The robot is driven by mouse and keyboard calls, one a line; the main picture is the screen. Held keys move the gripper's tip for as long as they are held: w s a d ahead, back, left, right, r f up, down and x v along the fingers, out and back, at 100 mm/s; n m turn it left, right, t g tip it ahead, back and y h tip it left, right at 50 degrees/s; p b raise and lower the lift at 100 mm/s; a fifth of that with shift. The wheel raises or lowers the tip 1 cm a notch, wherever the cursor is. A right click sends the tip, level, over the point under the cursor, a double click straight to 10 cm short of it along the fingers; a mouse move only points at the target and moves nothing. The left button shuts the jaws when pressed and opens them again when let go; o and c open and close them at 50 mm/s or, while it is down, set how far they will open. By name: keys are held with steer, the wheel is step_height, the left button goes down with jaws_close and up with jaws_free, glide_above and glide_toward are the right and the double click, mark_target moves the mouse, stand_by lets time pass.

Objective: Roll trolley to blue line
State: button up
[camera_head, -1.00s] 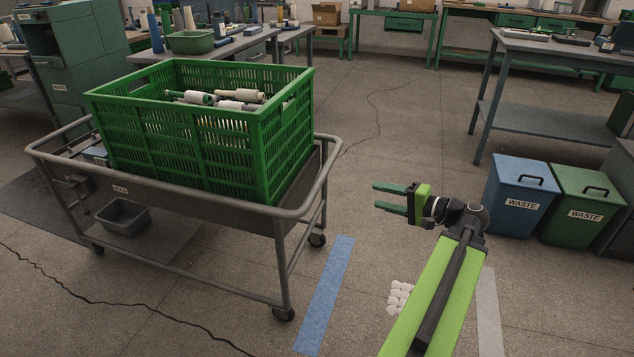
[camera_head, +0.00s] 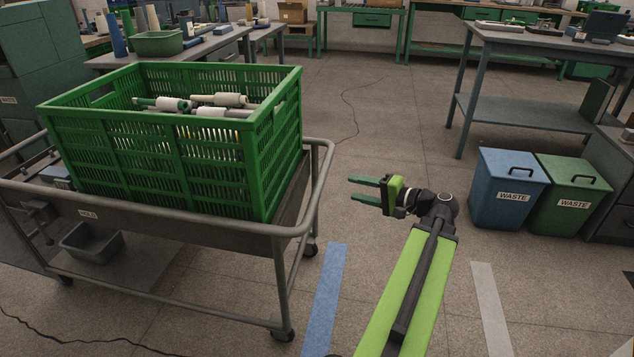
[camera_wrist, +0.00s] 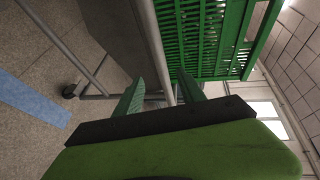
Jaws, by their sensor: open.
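The grey metal trolley (camera_head: 180,225) stands at the left on wheels, with a big green crate (camera_head: 170,155) on top. The crate holds several white and green cones. The blue line (camera_head: 322,300) is a strip on the floor just right of the trolley's near wheel. My gripper (camera_head: 365,190) is open and empty, right of the trolley's end rail (camera_head: 322,185), its fingers pointing left at it and apart from it. In the wrist view, the rail (camera_wrist: 154,45) shows between the fingers (camera_wrist: 160,88), with the blue line (camera_wrist: 30,100) at the left.
A pale floor strip (camera_head: 490,305) lies to the right of my arm. A thin cable (camera_head: 350,105) lies on the open floor behind.

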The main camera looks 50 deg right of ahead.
mark_target(320, 181)
steer(key=b+x, duration=0.2)
steer(key=x, duration=1.1)
steer(key=shift+w+a+f, duration=0.1)
steer(key=shift+w+a, duration=0.05)
steer(key=shift+w, duration=0.1)
jaws_close()
steer(key=shift+a, duration=0.1)
stand_by(0.5)
